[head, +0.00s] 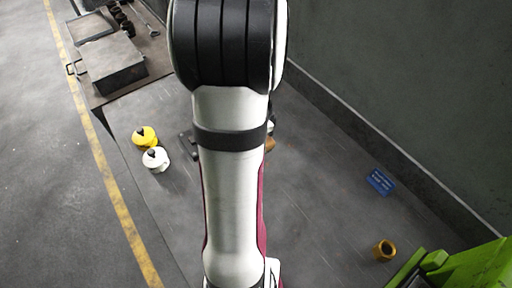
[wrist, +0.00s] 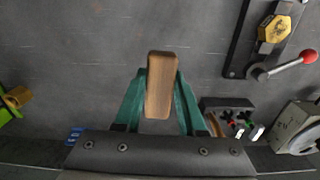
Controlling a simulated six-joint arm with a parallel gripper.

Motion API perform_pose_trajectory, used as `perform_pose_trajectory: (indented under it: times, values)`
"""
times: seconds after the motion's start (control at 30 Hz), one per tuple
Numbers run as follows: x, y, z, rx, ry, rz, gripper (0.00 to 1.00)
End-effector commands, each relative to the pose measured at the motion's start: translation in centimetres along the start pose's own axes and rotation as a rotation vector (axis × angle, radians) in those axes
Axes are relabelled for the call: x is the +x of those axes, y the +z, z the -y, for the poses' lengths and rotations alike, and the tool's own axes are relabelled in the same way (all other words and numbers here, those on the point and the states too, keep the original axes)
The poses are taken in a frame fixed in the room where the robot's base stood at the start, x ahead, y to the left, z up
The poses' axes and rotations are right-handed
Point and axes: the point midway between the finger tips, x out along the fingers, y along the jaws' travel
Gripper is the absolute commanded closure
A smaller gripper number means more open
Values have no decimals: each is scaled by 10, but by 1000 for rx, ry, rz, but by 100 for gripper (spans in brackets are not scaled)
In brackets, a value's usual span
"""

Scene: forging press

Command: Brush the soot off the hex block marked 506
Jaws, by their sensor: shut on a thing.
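In the wrist view my gripper (wrist: 160,92) has its green fingers shut on a wooden block-shaped handle (wrist: 160,85), likely the brush; no bristles show, as its underside faces away. A golden hex block (wrist: 274,29) sits in a dark fixture (wrist: 240,45) at the upper right of the wrist view, apart from my gripper. It has dark marks on its top; I cannot read its number. In the head view my arm hides my gripper, the brush and the hex block.
A red-knobbed lever (wrist: 306,57) sticks out beside the fixture. A dark rack (wrist: 228,104) and a grey box (wrist: 296,128) stand lower right. Yellow (head: 145,137) and white (head: 156,160) pots, a brass ring (head: 384,250) and a blue sign (head: 380,181) are on the table. Its right part is mostly clear.

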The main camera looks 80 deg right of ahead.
Motion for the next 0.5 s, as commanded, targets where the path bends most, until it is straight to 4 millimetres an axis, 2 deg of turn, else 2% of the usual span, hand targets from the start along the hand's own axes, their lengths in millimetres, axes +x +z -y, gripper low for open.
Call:
perform_pose_trajectory:
  times: [0.07, 0.23, 0.4, 0.5]
  values:
    - [1, 1, 17, -30, 0, -1, 100]
    - [4, 14, 85, -144, 0, 0, 100]
    - [11, 49, 155, -269, 1, 1, 100]
    - [15, 67, 181, -317, 1, 1, 100]
